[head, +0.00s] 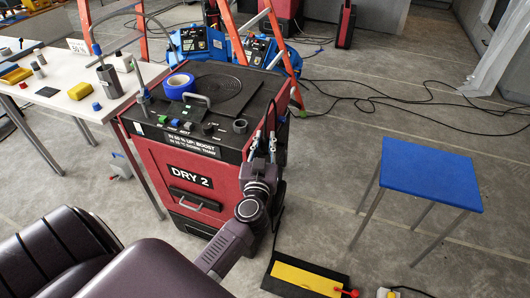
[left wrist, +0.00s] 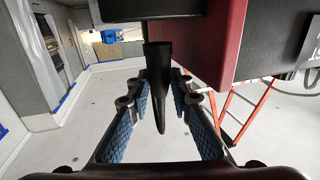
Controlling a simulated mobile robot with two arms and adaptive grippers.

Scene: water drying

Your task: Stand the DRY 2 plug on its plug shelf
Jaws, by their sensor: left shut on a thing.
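The red and black dryer (head: 190,165) labelled DRY 2 stands in the middle of the head view. My left gripper (head: 264,143) points up at the dryer's right side, near its top edge. In the left wrist view my left gripper (left wrist: 162,82) is shut on a black tapering piece (left wrist: 157,60), which I take to be the DRY 2 plug. Its narrow end points down in that picture. Its wide end is close below a dark block (left wrist: 160,8), perhaps the plug shelf; I cannot tell whether they touch. My right gripper is not in view.
A blue-topped stool (head: 430,175) stands to the right. A black and yellow floor piece (head: 305,278) lies in front. Blue tape (head: 178,86) and a coiled hose lie on the dryer's top. A white table (head: 60,85) is at left, an orange ladder (head: 285,45) behind. Cables cross the floor.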

